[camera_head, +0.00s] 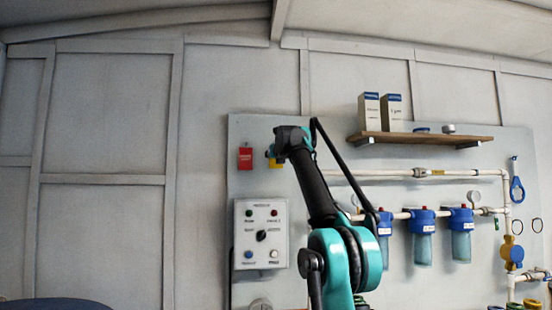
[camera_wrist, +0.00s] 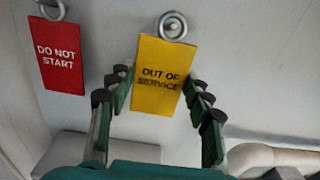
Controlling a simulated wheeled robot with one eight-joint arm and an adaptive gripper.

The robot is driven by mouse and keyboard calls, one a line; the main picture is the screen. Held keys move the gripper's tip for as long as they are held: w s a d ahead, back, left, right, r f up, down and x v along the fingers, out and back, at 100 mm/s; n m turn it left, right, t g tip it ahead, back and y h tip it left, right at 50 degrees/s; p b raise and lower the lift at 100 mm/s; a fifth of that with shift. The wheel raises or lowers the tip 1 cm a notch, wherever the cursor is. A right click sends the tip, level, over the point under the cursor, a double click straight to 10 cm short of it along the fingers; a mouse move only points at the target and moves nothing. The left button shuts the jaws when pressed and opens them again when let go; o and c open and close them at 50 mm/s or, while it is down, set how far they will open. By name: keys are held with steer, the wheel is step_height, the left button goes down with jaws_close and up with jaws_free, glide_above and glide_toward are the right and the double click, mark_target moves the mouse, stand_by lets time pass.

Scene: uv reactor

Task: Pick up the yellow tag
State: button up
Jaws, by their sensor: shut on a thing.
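The yellow tag (camera_wrist: 163,60) reads "OUT OF SERVICE" and is in the middle of the wrist view, slightly tilted, with a metal ring at its top by a hook on the wall panel. My gripper (camera_wrist: 159,88) is shut on the tag, with dark padded fingers at its left and right edges. In the head view only a small yellow part of the tag (camera_head: 270,161) shows beside my dark wrist. The gripper's fingers are mostly hidden there.
A red "DO NOT START" tag (camera_wrist: 58,52) hangs close on the left, also seen in the head view (camera_head: 245,158). A control box (camera_head: 261,233) is below. Blue filter housings (camera_head: 422,222), white pipes and a wooden shelf (camera_head: 425,138) are to the right.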

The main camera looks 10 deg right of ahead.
steer(key=s, duration=1.6)
